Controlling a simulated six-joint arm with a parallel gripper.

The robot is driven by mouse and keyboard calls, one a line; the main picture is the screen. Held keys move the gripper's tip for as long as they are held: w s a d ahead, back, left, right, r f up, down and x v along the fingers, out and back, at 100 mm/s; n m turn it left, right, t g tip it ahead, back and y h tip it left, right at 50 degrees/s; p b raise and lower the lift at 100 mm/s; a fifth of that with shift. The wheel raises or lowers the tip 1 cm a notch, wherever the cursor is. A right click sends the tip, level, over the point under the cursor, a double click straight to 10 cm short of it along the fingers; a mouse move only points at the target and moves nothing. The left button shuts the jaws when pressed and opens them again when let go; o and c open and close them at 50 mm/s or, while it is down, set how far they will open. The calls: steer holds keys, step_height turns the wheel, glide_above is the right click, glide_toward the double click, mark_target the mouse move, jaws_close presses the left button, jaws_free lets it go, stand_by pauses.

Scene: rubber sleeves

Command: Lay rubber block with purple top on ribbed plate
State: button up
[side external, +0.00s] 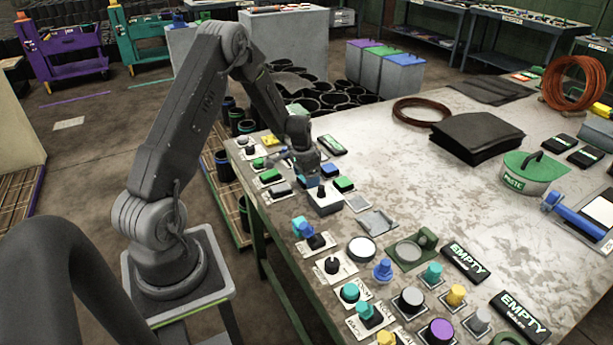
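A dark round piece with a purple top (440,329) stands on a pale card at the table's front edge, low in the side external view. It is the only purple-topped piece I can make out on the table. A flat grey metal plate (377,222) lies near the middle of the left side; ribs are too small to confirm. My gripper (311,178) points down over the group of small blocks at the table's far left corner, well away from the purple top. Its fingers are small and dark, so I cannot tell whether they are open or hold anything.
Several knobbed pieces fill the near edge, beside black EMPTY signs (465,262). A black stack (483,138) and a green-lidded container (533,171) stand to the right. The table's centre is clear.

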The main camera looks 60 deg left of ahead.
mark_target(303, 180)
step_height(303, 180, up, 12)
steer(key=s, duration=0.1)
steer(key=s+d+r+t, duration=0.2)
steer(key=s+d+r, duration=0.2)
steer(key=d+r, duration=0.9)
steer(key=s+d+r, duration=0.1)
steer(key=s+d, duration=0.3)
steer(key=s, duration=0.1)
steer(key=s+d+r+t, duration=0.1)
steer(key=s+d, duration=0.4)
steer(key=s+d+r+t, duration=0.1)
steer(key=s+d, duration=0.4)
steer(key=shift+d+r, duration=0.2)
steer(key=shift+r, duration=0.15)
